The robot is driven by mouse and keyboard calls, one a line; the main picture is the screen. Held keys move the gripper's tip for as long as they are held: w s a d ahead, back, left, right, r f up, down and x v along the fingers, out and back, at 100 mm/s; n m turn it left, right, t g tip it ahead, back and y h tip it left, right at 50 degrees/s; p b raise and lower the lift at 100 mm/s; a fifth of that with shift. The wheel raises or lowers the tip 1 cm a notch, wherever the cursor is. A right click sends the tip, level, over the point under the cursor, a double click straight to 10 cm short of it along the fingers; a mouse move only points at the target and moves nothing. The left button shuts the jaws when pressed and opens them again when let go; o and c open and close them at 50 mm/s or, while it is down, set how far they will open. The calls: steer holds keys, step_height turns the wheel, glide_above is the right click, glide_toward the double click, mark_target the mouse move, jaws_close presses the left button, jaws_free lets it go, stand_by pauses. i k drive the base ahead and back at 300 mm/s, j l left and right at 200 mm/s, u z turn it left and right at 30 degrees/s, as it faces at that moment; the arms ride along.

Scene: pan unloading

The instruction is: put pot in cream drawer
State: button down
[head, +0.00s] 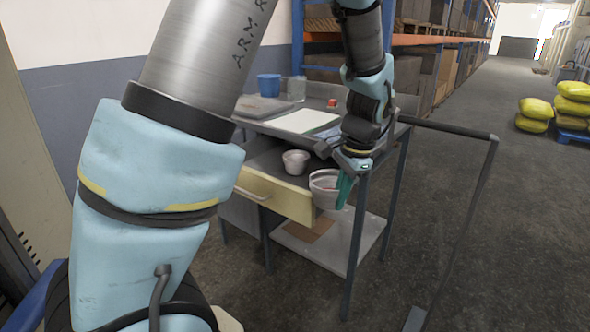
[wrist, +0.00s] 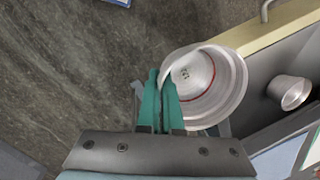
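A light grey metal pot (head: 323,190) with a red line inside hangs in my gripper (head: 346,188). In the wrist view the teal fingers (wrist: 163,88) are closed on the side wall of the pot (wrist: 215,88). The cream drawer (head: 273,195) is pulled out from the desk. The held pot is at the right end of the drawer front, mostly outside it and over the floor in the wrist view. The drawer front (wrist: 277,30) also shows there, beside the pot.
A second, smaller pot (head: 295,162) stands inside the drawer; it also shows in the wrist view (wrist: 289,92). The desk top (head: 262,108) holds a blue cup (head: 269,86), papers and a red item. A dark rail frame (head: 460,220) stands right of the desk.

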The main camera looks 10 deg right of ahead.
mark_target(307, 186)
steer(key=i, duration=0.85)
